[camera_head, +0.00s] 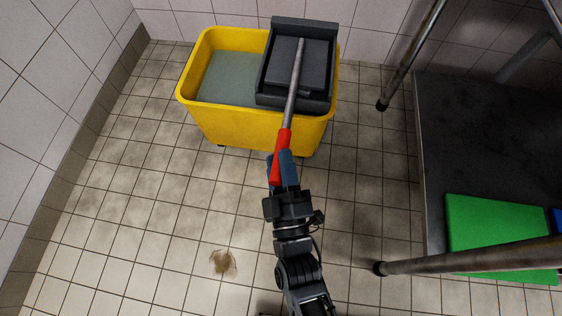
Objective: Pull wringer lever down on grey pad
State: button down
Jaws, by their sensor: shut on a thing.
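The wringer lever (292,92) is a grey metal rod with a red grip (282,142). It runs from the dark grey wringer (322,78) toward me, past the front rim of the yellow bucket (225,125). My gripper (283,162) is shut on the red grip, with blue fingers beside it. The wringer sits over the right part of the bucket, and greyish water (225,80) shows in the left part. I cannot make out a separate grey pad; the wringer's inner face shows as a dark grey plate behind the rod.
A brown stain (223,262) lies on the tiled floor (150,210) at lower left. A metal-legged table (435,150) stands at right, with a green board (490,220) on its lower shelf. Tiled walls close off the left and back. The floor left of my arm is otherwise clear.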

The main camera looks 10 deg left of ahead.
jog(key=c, duration=0.8)
grip_release()
jog(key=shift+s+a+f, duration=0.1)
jog(key=shift+s+f, duration=0.05)
jog(key=shift+f, duration=0.3)
jog(key=shift+s+a+f, duration=0.1)
jog(key=shift+s+f, duration=0.05)
jog(key=shift+f, duration=0.3)
jog(key=shift+c, duration=0.2)
jog(key=shift+s, duration=0.1)
jog(key=p+v, duration=0.2)
jog(key=v, duration=0.5)
jog(key=shift+s+d+r, duration=0.15)
jog(key=shift+s+d, duration=0.05)
jog(key=shift+d, duration=0.1)
jog(key=s+d+r+m+g+h, duration=0.2)
jog(key=s+d+r+m+h, duration=0.1)
jog(key=s+d+r+m, duration=0.75)
jog(key=s+d+r+m+g+h, duration=0.2)
jog(key=s+d+r+m+h, duration=0.25)
jog(key=s+d+r, duration=0.6)
jog(key=w+d+r+p, duration=0.1)
jog(key=r+p, duration=1.5)
jog(key=p, duration=0.1)
jog(key=w+d+r+p, duration=0.1)
jog(key=w+r+p, duration=0.1)
jog(key=r+p, duration=1.4)
jog(key=shift+d+g+y+p, duration=0.15)
jog(key=shift+g+y+p, duration=0.15)
jog(key=shift+y+p, duration=0.05)
